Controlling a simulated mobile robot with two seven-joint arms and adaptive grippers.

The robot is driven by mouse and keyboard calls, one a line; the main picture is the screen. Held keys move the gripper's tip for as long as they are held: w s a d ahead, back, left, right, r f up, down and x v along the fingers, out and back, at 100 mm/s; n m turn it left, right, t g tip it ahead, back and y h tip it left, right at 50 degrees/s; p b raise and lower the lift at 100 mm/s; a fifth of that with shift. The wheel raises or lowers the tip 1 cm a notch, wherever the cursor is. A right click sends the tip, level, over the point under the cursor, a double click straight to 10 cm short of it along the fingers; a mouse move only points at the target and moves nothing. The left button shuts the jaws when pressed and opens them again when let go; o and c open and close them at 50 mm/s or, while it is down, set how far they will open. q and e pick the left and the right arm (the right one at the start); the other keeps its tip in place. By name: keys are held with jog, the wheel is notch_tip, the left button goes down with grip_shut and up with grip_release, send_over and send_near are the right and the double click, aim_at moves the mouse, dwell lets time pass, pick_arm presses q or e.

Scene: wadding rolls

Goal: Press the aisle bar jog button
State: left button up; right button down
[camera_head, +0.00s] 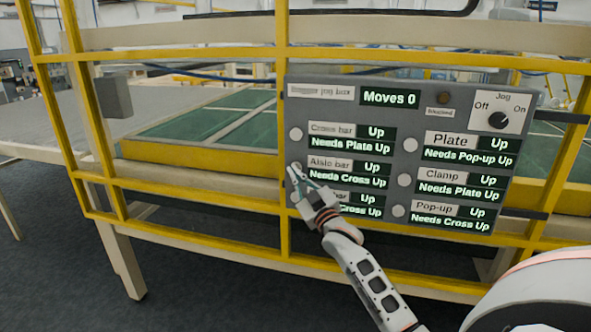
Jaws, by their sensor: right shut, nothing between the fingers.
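The grey jog panel (385,222) hangs on the yellow frame. The aisle bar row reads "Up" and "Needs Cross Up" (348,180). Its pale round button (293,168) is at the panel's left edge, partly covered by my gripper. My right gripper (298,175) is shut and empty, its fingertips in front of this button; I cannot tell whether they touch it. The gripper also hides part of the row below. The display at the top reads "Moves 0" (390,98). My left gripper is not in view.
The cross bar button (296,133) is just above. The plate (410,138), clamp (404,180) and pop-up (398,211) buttons form the right column. A black Jog knob (498,120) is top right. Yellow rails (180,232) surround the panel; green beds (205,120) lie behind.

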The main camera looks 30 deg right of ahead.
jog(key=shift+w+d, duration=0.25)
jog(key=shift+d, duration=0.1)
dwell(0.4)
jog(key=shift+a, duration=0.1)
dwell(0.3)
jog(key=shift+s+a+p, duration=0.6)
jog(key=shift+a, duration=0.05)
jog(key=s+a+p, duration=0.2)
jog(key=s+a, duration=0.1)
jog(key=shift+s+a+p, duration=0.15)
jog(key=shift+a+p, duration=0.15)
jog(key=shift+a, duration=0.1)
jog(key=shift+f, duration=0.1)
dwell(0.6)
